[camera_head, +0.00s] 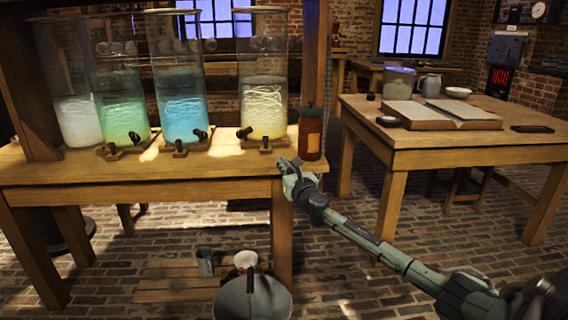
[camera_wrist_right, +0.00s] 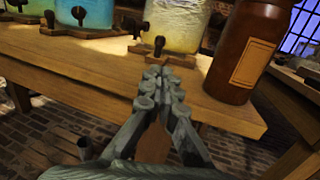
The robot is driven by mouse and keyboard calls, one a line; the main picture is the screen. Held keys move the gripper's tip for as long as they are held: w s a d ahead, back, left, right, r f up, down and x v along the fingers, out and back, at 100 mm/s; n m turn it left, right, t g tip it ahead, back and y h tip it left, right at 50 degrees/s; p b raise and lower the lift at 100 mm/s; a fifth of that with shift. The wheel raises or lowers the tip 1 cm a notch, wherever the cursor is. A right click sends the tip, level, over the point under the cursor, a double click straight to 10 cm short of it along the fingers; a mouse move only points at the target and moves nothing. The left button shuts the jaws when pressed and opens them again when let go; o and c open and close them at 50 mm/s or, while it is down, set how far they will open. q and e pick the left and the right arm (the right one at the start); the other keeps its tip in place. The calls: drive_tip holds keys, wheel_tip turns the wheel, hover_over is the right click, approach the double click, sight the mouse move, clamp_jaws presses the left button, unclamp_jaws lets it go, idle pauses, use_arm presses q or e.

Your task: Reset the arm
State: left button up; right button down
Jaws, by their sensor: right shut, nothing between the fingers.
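My right arm reaches in from the lower right in the head view, with its gripper (camera_head: 290,168) at the front edge of the left table (camera_head: 180,168). In the right wrist view the fingers of the gripper (camera_wrist_right: 163,78) are together with nothing between them, pointing at the table edge. A brown bottle with a tan label (camera_head: 311,134) stands upright at the table's right corner, just beside the gripper; it also shows in the right wrist view (camera_wrist_right: 245,55). I cannot tell whether the fingers touch the table. My left gripper is not in view.
Several tall glass jars stand on the left table, among them a blue one (camera_head: 182,100) and a pale yellow one (camera_head: 264,100), with black taps in front. A second table (camera_head: 450,150) stands right, with an open book (camera_head: 440,115). Brick floor shows between the tables.

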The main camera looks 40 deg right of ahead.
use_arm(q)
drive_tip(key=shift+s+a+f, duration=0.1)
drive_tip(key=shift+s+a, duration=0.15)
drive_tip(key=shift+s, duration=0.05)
use_arm(e)
drive_tip(key=shift+s+a, duration=0.15)
drive_tip(key=shift+s, duration=0.25)
